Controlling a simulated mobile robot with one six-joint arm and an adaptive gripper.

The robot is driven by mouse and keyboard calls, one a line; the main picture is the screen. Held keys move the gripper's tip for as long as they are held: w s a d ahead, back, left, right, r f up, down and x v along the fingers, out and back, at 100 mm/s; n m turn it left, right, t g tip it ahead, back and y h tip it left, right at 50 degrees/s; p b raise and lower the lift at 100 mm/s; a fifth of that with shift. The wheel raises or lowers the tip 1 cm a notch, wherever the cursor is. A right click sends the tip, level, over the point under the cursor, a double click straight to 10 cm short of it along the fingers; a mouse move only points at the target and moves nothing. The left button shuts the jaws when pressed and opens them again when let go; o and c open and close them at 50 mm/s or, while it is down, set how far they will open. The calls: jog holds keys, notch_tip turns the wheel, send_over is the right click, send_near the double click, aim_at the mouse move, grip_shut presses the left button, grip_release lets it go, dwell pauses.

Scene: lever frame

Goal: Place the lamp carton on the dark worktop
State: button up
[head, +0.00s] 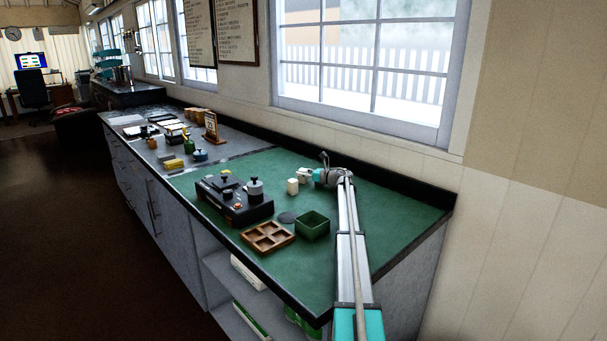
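A small cream box (304,174), possibly the lamp carton, is at the tip of my gripper (314,176), over the back part of the green worktop. I see no label on it. The fingers are too small to show whether they grip the box or are just beside it. A second cream block (292,186) stands upright on the green surface just left of the gripper. A dark grey worktop (227,157) adjoins the green one on its left.
The green worktop (385,215) holds a black device with knobs (236,203), a wooden divided tray (267,236), a green open box (312,226) and a dark disc (287,217). Several small items and a sign (211,127) stand on the grey worktop. Windows and wall are behind.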

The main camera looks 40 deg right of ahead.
jog(key=o, duration=0.3)
jog(key=shift+r, duration=0.15)
jog(key=v, duration=1.2)
dwell(0.7)
